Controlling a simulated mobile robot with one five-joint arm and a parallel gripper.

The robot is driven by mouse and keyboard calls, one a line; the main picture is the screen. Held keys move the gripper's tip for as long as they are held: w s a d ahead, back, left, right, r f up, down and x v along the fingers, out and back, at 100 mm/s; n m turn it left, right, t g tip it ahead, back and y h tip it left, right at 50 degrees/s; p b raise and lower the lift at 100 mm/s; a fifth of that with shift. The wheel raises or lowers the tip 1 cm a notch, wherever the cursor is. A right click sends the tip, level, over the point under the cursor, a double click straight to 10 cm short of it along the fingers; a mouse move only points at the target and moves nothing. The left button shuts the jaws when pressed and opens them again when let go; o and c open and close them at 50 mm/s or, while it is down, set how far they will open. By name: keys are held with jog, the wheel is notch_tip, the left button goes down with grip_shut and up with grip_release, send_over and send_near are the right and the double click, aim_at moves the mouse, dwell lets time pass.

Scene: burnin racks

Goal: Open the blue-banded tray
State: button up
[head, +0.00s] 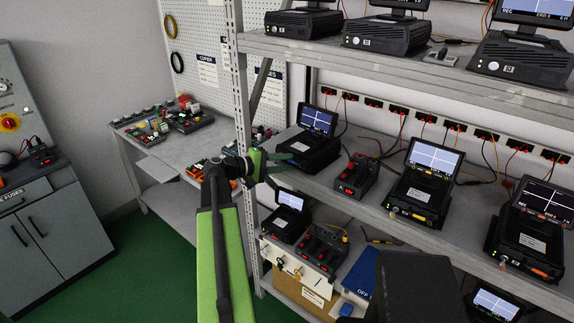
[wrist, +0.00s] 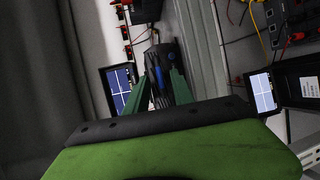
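My gripper (head: 284,160) reaches in from the left at the front of the leftmost device (head: 312,152) on the middle shelf. This black device has a raised screen (head: 319,120) and a white label on top. In the wrist view the two green fingers (wrist: 162,80) stand apart, with the dark device front and a blue strip (wrist: 156,72) showing between and beyond them. The blue strip appears to be the tray's band. I cannot tell whether the fingers touch it. In the head view my gripper hides most of that front.
Similar devices with a yellow band (head: 412,215) and an orange band (head: 540,271) stand to the right. The rack post (head: 241,120) is close to my arm. More devices sit on the shelf below.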

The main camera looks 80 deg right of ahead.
jog(key=shift+s+d+f, duration=0.1)
jog(key=shift+s+d, duration=0.2)
jog(key=shift+s, duration=0.15)
jog(key=shift+c, duration=0.3)
grip_shut()
dwell(0.9)
